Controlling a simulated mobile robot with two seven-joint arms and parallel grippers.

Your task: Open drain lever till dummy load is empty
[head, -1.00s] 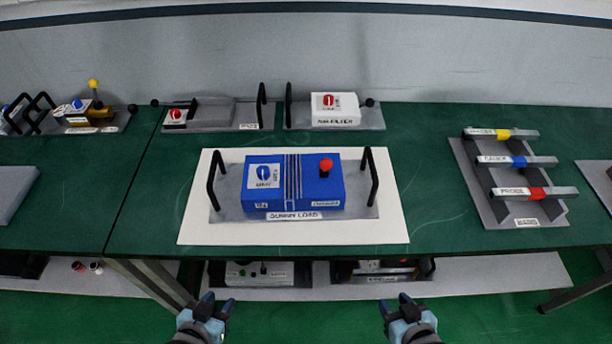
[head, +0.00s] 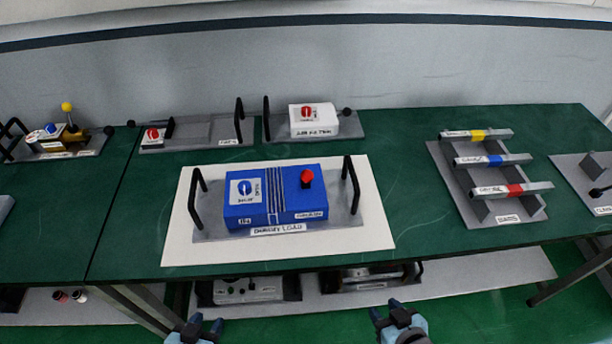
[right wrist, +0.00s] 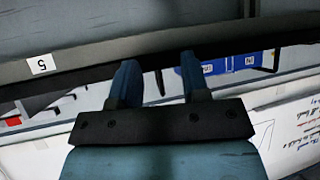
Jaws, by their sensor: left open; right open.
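The dummy load (head: 276,197) is a blue box on a grey plate with two black handles, in the middle of the table in the head view. A red knob (head: 307,177) stands on its top right, seemingly the drain lever. A white label with a blue round mark (head: 245,190) is on its left part. My left gripper (head: 206,322) is open and empty at the bottom of the head view, in front of the table. My right gripper (head: 385,308) is open and empty there too; its two fingers show in the right wrist view (right wrist: 160,80).
The dummy load stands on a white mat (head: 180,240) on the green table (head: 400,150). Behind it is a white air filter unit (head: 314,120). A rack of bars (head: 490,175) is at the right. A lower shelf (head: 460,285) holds more units.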

